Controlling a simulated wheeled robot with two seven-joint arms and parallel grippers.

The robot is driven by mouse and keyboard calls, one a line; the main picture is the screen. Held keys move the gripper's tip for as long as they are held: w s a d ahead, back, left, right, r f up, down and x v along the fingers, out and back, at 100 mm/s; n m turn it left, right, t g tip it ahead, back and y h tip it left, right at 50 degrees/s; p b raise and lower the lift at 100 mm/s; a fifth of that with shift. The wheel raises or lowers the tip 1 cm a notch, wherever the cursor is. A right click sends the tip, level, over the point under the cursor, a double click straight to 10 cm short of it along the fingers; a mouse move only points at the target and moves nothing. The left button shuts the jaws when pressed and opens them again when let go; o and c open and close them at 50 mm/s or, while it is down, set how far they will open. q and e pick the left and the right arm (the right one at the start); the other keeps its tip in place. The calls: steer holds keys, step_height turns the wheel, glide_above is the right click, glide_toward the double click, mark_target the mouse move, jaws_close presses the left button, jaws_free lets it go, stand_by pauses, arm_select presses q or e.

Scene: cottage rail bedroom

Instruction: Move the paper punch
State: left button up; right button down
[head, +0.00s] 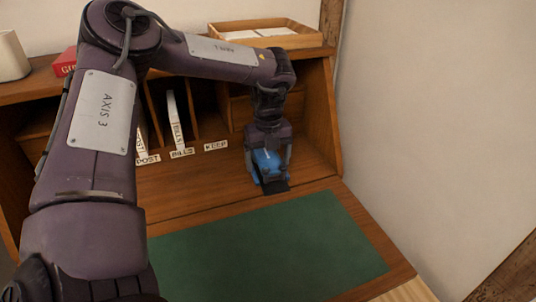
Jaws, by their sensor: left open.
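The blue paper punch (266,162) with a dark base stands on the wooden desk, near the back right, behind the green mat (275,246). My left gripper (270,172) points down at the punch, with its fingers on either side of it. The fingers are open; whether they touch the punch cannot be told. Part of the punch is hidden by the gripper. My right gripper is not in view.
Pigeonholes with labels such as BILLS (181,153) and KEEP (216,145) stand behind. A wooden tray with papers (305,41) and a red box (64,62) sit on top. The desk's side panel and a white wall (440,120) bound the right. The green mat is clear.

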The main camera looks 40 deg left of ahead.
arm_select(q)
steer(key=shift+c, duration=0.3)
steer(key=c, duration=1.5)
steer(key=shift+s+a+r, duration=0.1)
steer(key=shift+a, duration=0.1)
steer(key=shift+s+a, duration=0.15)
steer(key=shift+a, duration=0.35)
steer(key=shift+a+p, duration=0.25)
steer(key=shift+p, duration=0.05)
steer(key=shift+s+a, duration=0.1)
steer(key=shift+a, duration=0.05)
steer(key=o, duration=1.6)
steer(key=shift+c, duration=0.2)
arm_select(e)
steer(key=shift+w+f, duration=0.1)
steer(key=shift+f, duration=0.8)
